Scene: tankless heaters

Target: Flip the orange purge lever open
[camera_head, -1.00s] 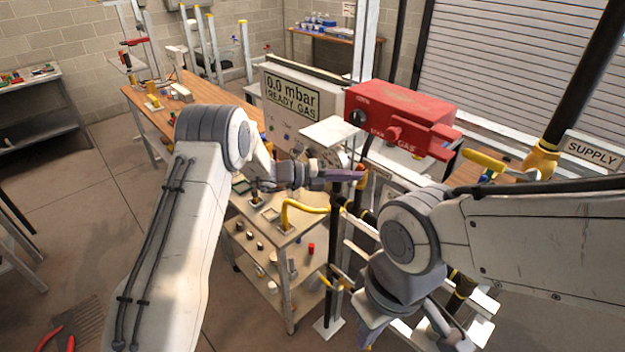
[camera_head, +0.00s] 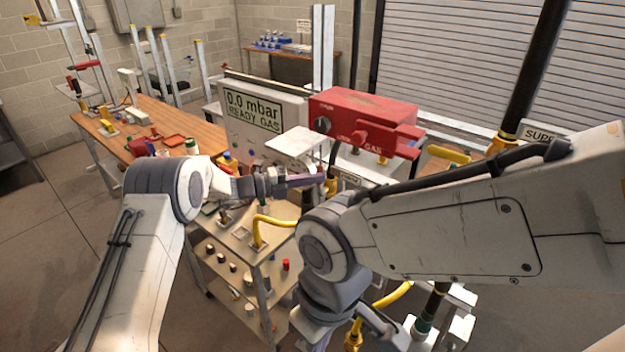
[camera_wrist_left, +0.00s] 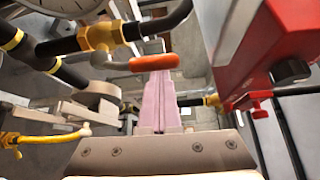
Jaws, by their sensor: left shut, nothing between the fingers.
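The orange purge lever (camera_wrist_left: 155,63) shows in the left wrist view as a rounded orange handle lying nearly level, reaching right from a brass valve fitting (camera_wrist_left: 100,37) on a black pipe. My left gripper (camera_wrist_left: 158,74) is shut and empty, its pinkish fingers pointing at the lever. The fingertips overlap the lever's handle in that view; whether they touch it I cannot tell. In the head view the left gripper (camera_head: 318,179) is beside the pipework below the red gas box, and the lever is not clear there. My right gripper (camera_head: 312,330) is low at the bottom edge; its jaws are unclear.
The red gas box (camera_head: 362,118) is close to the right of my left gripper. The grey panel (camera_head: 262,118) reads "0.0 mbar READY GAS". A yellow pipe (camera_head: 275,219) and a cart (camera_head: 225,245) with small parts lie below. A wooden workbench (camera_head: 128,150) stands at left.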

